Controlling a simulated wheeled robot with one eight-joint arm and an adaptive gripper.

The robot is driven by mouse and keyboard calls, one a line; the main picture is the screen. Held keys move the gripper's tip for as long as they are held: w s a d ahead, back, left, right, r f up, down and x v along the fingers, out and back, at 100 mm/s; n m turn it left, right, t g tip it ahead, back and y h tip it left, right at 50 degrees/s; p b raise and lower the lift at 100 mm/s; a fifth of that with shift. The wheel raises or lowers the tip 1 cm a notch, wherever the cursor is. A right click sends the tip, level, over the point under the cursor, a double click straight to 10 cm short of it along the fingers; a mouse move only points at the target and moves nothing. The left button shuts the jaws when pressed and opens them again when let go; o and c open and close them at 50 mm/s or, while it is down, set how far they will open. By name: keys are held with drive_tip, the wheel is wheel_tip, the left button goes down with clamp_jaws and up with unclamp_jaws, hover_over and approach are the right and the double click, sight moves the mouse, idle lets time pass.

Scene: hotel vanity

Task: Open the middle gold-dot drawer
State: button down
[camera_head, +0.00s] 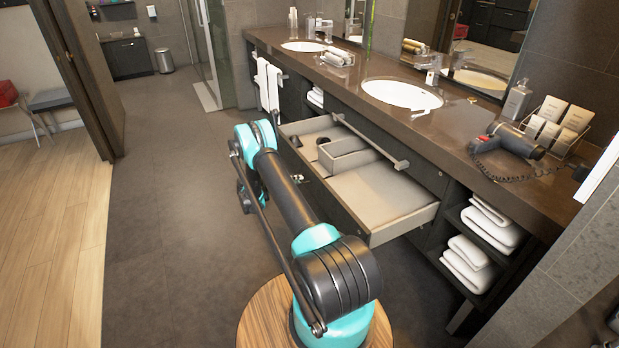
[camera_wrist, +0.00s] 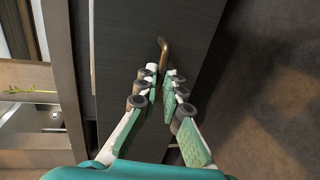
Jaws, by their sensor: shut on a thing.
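In the head view one vanity drawer (camera_head: 385,195) stands pulled out, with a beige inside and a divider box (camera_head: 350,155). No gold dot can be made out on its front. In the wrist view a dark drawer front (camera_wrist: 125,35) carries a curved brass-coloured handle (camera_wrist: 164,48). My gripper (camera_wrist: 160,80) has its fingers closed in around the near end of this handle; the exact contact is partly hidden by the fingertips.
A bar handle (camera_head: 370,140) crosses above the open drawer. The brown countertop (camera_head: 430,130) holds two basins, a hair dryer (camera_head: 515,140) and toiletries. Folded towels (camera_head: 470,262) sit on open shelves at right. The grey floor (camera_head: 170,200) to the left is clear.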

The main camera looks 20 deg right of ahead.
drive_tip(key=shift+f+v, duration=0.2)
drive_tip(key=shift+v, duration=0.8)
drive_tip(key=shift+f+v, duration=0.2)
drive_tip(key=shift+v, duration=0.8)
drive_tip(key=shift+a, duration=0.1)
drive_tip(key=c, duration=1.6)
unclamp_jaws()
drive_tip(key=shift+c, duration=0.2)
drive_tip(key=v, duration=1.2)
drive_tip(key=shift+s, duration=0.1)
